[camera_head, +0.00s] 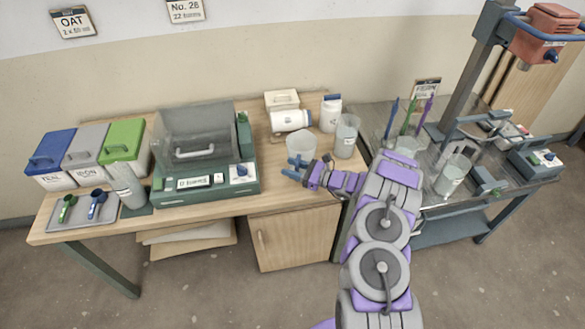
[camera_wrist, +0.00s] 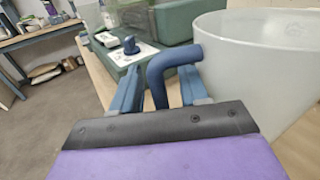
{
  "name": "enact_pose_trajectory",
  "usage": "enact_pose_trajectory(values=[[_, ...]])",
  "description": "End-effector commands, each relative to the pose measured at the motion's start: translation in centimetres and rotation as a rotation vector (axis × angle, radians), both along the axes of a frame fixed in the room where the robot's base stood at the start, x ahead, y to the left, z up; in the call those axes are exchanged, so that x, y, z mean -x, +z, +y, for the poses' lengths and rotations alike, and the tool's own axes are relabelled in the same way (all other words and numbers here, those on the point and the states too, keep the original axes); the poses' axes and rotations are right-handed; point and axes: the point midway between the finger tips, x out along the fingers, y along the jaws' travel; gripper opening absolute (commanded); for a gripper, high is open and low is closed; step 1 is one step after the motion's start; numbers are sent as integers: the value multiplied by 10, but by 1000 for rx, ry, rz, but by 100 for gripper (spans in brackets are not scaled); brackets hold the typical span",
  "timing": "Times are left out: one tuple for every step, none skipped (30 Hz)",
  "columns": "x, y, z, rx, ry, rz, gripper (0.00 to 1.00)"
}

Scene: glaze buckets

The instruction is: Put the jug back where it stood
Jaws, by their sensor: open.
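The jug (camera_head: 301,145) is a wide, translucent pale vessel with a blue handle. It appears upright on the wooden table, right of the green balance. In the wrist view its wall (camera_wrist: 262,75) fills the right side, and its bent blue handle (camera_wrist: 175,62) shows between my finger tips. My gripper (camera_head: 295,167) is at the jug's near side, its blue fingers apart around the handle. The fingers also show in the wrist view (camera_wrist: 158,92). I cannot tell whether either finger touches the handle. The jug's base is partly hidden behind my gripper.
The green balance (camera_head: 205,185) with a clear cover stands left of the jug. A white jar lying on its side (camera_head: 287,121), an upright white jar (camera_head: 330,113) and a clear beaker (camera_head: 346,137) stand close behind and right. A grey side bench (camera_head: 420,188) holds more vessels.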

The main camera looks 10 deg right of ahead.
Motion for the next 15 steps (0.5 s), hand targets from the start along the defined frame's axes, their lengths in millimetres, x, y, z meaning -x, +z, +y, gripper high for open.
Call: enact_pose_trajectory(values=[[1,1,-2,0,-1,0,44],[2,1,-5,0,-1,0,44],[5,1,-8,0,-1,0,44],[7,1,-12,0,-2,0,44],[9,2,-16,0,-3,0,44],[13,2,-21,0,-3,0,44],[16,2,-26,-1,-5,1,44],[20,2,-32,-1,-5,1,44],[24,2,-39,1,-6,0,44],[28,2,-44,1,-5,0,44],[32,2,-49,1,-5,1,44],[36,1,-56,1,-4,1,44],[39,1,-62,2,-6,0,44],[43,1,-67,2,-6,0,44],[47,1,-73,2,-5,0,44]])
